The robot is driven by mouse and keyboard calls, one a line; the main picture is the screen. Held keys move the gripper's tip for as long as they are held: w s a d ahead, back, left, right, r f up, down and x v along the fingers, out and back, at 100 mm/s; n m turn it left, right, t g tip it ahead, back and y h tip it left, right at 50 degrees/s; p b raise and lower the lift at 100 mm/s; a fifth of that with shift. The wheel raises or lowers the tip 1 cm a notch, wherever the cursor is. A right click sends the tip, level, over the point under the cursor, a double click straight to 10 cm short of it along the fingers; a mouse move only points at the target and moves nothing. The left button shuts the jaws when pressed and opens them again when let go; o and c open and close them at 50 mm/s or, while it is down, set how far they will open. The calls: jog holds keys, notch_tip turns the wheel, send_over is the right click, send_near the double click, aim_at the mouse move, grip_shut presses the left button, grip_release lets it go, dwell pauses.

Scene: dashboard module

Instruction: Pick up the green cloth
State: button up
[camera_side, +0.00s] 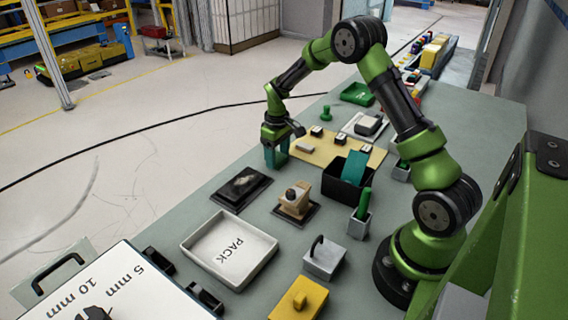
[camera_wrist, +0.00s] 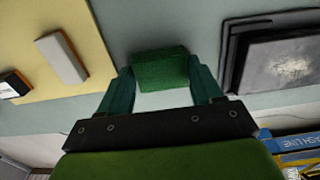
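The green cloth (camera_wrist: 160,68) shows in the wrist view as a folded, block-like dark green piece. It lies between the tips of my gripper's two teal fingers (camera_wrist: 160,78). Its left and right edges meet the fingertips in the picture, with no clear gap; I cannot tell whether the fingers press on it. In the side view my gripper (camera_side: 277,158) points down at the table's far left edge, beside the yellow mat. The fingers stand apart and hide most of what is between them there.
The yellow mat (camera_side: 317,156) holds several small blocks. A dark pad (camera_side: 241,187), a wooden piece (camera_side: 295,199) on a black base, and a black bin (camera_side: 343,187) stand nearby. A white PACK tray (camera_side: 212,268) sits nearer.

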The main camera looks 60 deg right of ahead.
aim_at(278, 157)
jog(key=c, duration=0.5)
jog(key=shift+r, duration=0.1)
notch_tip(278, 157, up, 10)
jog(key=o, duration=0.4)
jog(key=shift+c, duration=1.4)
jog(key=shift+w+a, duration=0.1)
jog(key=shift+a, duration=0.2)
jog(key=shift+c, duration=0.2)
jog(key=a+n, duration=0.9)
jog(key=n, duration=0.9)
jog(key=shift+w+a, duration=0.35)
jog(key=shift+w, duration=0.05)
